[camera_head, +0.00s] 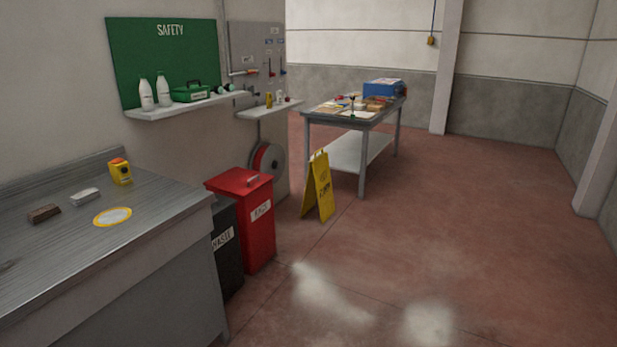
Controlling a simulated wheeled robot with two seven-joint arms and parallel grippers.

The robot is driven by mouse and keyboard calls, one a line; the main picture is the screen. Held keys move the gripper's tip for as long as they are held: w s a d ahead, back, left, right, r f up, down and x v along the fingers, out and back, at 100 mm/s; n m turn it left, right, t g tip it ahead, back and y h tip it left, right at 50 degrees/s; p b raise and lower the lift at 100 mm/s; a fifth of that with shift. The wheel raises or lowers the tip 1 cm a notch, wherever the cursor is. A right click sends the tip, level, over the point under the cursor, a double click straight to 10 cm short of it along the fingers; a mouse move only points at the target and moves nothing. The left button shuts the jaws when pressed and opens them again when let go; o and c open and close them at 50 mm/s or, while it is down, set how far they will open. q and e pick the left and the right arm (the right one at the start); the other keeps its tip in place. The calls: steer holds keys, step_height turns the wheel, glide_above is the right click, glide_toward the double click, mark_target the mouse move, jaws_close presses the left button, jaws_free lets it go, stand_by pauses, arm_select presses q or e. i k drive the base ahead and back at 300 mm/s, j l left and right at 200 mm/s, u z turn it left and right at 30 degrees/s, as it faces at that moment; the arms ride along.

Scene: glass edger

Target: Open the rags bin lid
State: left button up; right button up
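The red rags bin (258,238) stands on the floor left of centre, with a white label on its front. Neither of my grippers shows in the head view.
The metal bench (165,227) fills the near left. A yellow floor sign (318,188) stands just beyond the rags bin. A work table (347,119) stands farther back. The red floor (430,230) to the right is clear.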

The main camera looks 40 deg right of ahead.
mark_target(237, 180)
steer(key=z, duration=0.85)
steer(key=i, duration=0.6)
steer(key=i+l+z, duration=0.1)
steer(key=i+z, duration=0.15)
steer(key=i, duration=0.25)
steer(key=i+z, duration=0.25)
steer(key=i, duration=0.25)
steer(key=i+j+z, duration=0.1)
steer(key=i+z, duration=0.2)
steer(key=i, duration=0.2)
steer(key=i+j+z, duration=0.25)
steer(key=i, duration=0.2)
steer(key=i+l+u, duration=0.15)
steer(key=i, duration=0.8)
steer(key=i+j+u, duration=0.15)
steer(key=i+u, duration=0.15)
steer(key=u, duration=0.2)
steer(key=i+u, duration=0.3)
steer(key=u, duration=0.15)
steer(key=i+l+u, duration=0.15)
steer(key=i+u, duration=0.15)
steer(key=u, duration=0.2)
